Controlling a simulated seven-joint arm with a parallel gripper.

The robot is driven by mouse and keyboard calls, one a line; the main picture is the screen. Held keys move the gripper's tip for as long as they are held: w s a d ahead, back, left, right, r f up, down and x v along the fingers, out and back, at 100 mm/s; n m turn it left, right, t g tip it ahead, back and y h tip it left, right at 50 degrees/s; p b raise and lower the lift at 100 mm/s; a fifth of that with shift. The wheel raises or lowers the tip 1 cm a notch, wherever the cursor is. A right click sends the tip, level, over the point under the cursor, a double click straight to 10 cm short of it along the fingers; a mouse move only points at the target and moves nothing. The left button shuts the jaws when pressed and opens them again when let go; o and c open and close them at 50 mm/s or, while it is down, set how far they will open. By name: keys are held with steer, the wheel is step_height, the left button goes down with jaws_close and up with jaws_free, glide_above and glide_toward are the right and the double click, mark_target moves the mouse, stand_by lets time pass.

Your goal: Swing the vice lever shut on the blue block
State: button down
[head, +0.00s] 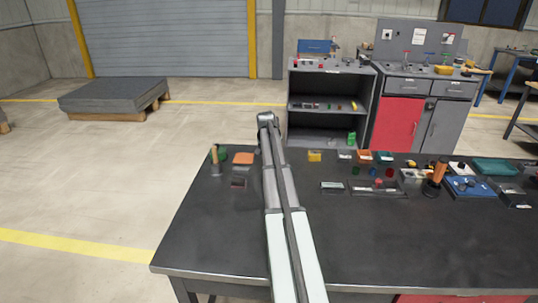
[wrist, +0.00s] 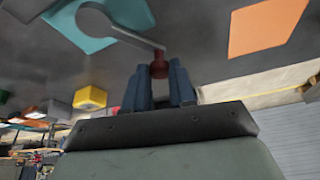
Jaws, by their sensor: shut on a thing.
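In the wrist view my gripper (wrist: 160,80) has its two dark fingers on either side of a red knob (wrist: 158,63), shut on it. The knob sits at the end of a grey lever (wrist: 133,35), which runs to a round grey pivot at the upper left. A teal plate (wrist: 82,42) lies beside the lever. In the head view my arm hides the gripper, and I cannot make out the vice.
An orange mat (head: 243,158) lies left of my arm on the dark table (head: 215,240), and in the wrist view (wrist: 265,25). A yellow block (head: 315,156) and several small parts stand to the right. An orange-handled tool (head: 439,172) stands farther right. The table's front is clear.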

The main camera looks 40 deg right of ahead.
steer(key=shift+s+d+m+g+h, duration=0.15)
steer(key=shift+d+m+g, duration=0.15)
steer(key=shift+d+m, duration=0.4)
steer(key=shift+s+d+m+g+h, duration=0.15)
steer(key=shift+d+m+g, duration=0.2)
steer(key=shift+m, duration=0.55)
steer(key=c, duration=0.9)
jaws_free()
steer(key=shift+c, duration=0.2)
steer(key=v, duration=1.4)
